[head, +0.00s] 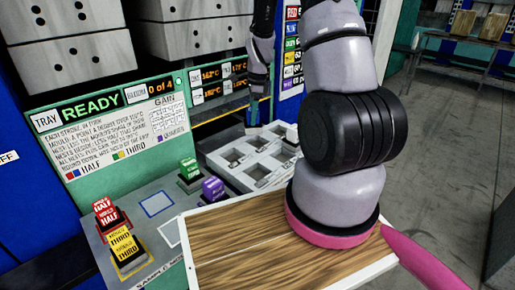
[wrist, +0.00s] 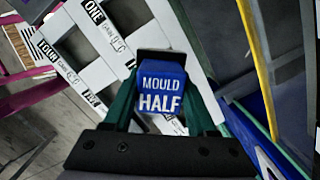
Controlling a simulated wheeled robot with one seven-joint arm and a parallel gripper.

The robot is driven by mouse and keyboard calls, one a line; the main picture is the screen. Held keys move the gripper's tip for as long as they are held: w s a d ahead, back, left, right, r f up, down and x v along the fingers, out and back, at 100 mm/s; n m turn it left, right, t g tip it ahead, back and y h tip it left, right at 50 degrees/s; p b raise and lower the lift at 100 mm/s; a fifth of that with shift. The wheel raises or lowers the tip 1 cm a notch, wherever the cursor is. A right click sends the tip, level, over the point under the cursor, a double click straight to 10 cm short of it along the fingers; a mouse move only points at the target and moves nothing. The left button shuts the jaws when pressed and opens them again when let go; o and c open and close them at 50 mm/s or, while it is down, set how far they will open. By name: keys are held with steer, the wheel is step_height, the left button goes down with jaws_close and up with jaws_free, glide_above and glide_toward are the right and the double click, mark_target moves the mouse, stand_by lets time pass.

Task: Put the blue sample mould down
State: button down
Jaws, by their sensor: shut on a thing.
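The blue sample mould (wrist: 161,92), labelled MOULD HALF, is gripped between the dark green fingers of my gripper (wrist: 161,78) in the wrist view. The gripper is shut on it. A pale tray (wrist: 88,70) with square openings and labels such as ONE and FOUR lies beyond the mould in that view. I cannot tell the gap between them. In the head view my gripper (head: 258,92) hangs behind the tray (head: 222,163), near the press opening; the blue mould cannot be made out there. An empty blue-outlined square (head: 157,204) is on the grey sample shelf.
Red (head: 108,215), yellow (head: 127,250), green (head: 189,175) and purple (head: 212,190) moulds stand on the shelf around the blue outline. A green sign panel (head: 115,125) reads READY and 0 of 4. A wooden-topped board (head: 245,258) lies in front, beneath my arm.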

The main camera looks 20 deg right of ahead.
steer(key=m, duration=0.4)
steer(key=d+r+m, duration=0.1)
steer(key=m, duration=0.1)
steer(key=shift+w+d+t, duration=0.1)
steer(key=shift+w+t, duration=0.15)
steer(key=shift+t, duration=0.05)
steer(key=m, duration=0.2)
steer(key=d+m, duration=0.1)
steer(key=m, duration=0.1)
steer(key=shift+w+r+h, duration=0.2)
steer(key=shift+r+h, duration=0.15)
steer(key=shift+h, duration=0.05)
steer(key=shift+d+f+m, duration=0.1)
steer(key=shift+f+m, duration=0.05)
steer(key=shift+m, duration=0.15)
glide_above(258, 147)
step_height(258, 147, down, 10)
steer(key=shift+w+r, duration=0.1)
steer(key=shift+r, duration=0.05)
steer(key=shift+c, duration=1)
jaws_free()
